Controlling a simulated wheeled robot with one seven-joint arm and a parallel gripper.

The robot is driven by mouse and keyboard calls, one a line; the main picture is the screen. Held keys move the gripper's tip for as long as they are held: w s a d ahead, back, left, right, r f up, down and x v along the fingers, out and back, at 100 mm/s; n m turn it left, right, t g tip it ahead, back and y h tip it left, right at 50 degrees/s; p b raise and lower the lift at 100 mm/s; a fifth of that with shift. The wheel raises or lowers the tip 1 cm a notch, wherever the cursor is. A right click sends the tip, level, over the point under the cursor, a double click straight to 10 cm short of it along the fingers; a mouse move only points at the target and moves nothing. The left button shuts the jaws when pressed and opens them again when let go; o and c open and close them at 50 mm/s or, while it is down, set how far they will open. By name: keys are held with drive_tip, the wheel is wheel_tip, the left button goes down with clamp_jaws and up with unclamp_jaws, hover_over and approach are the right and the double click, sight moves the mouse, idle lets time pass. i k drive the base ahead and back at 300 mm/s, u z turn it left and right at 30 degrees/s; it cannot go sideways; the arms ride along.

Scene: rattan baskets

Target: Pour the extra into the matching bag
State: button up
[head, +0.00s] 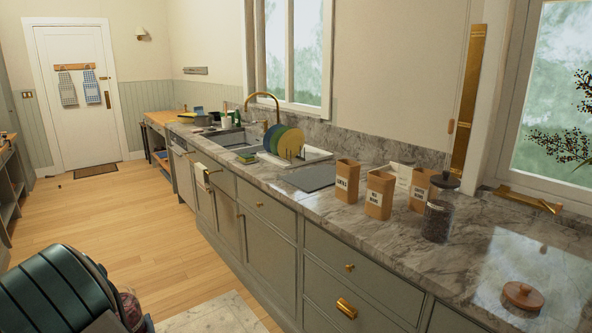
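Three open brown paper bags with white labels stand upright on the marble counter: a left bag (346,182), a middle bag (379,195) and a right bag (419,190). The label print is too small to read surely. A glass jar (438,215) with dark contents and a dark lid stands right of them, partly covering the right bag. A round wooden lid (523,294) with a knob lies alone at the front right. My dark green arm fills the lower left. Beside it shows part of a reddish-brown, glassy thing (131,309). My gripper's fingers cannot be made out.
The marble counter (400,255) is clear in front of the bags. A grey mat (309,178), coloured plates in a rack (290,143) and a sink (240,139) lie farther left. A white card (402,171) stands behind the bags. Drawers line the counter front; the wooden floor (110,215) is open.

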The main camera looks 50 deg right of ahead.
sight(380, 191)
drive_tip(key=i, duration=2.4)
drive_tip(key=z, duration=3.3)
